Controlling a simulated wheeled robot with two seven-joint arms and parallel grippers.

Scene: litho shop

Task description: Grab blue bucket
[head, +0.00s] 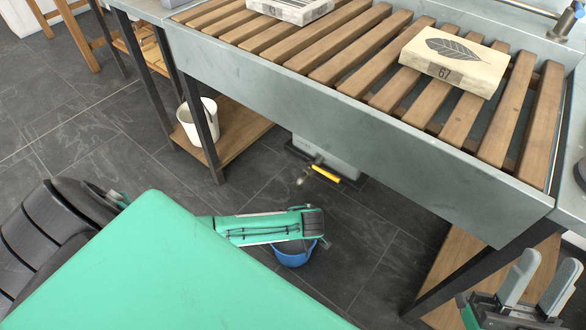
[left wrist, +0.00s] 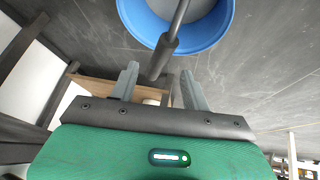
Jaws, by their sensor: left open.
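The blue bucket (head: 292,259) stands on the dark tiled floor in the head view, partly covered by my green left arm. In the left wrist view the blue bucket (left wrist: 218,38) is at the top, and its round rim is cut by the frame edge. Its handle (left wrist: 167,52) has a dark grip that reaches down between my left gripper's fingertips. My left gripper (left wrist: 160,71) is open, with a finger on either side of the grip; contact cannot be told. In the head view its fingers are hidden. My right gripper (head: 550,262) is open and empty at the lower right.
A metal-sided table with wooden slats (head: 215,20) holds printed stone blocks, one marked 67 (head: 455,62). A white bucket (head: 200,122) stands on a low wooden shelf (head: 240,135). A grey box (head: 325,155) and a yellow-handled tool (head: 325,173) are under the table. Table legs stand nearby.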

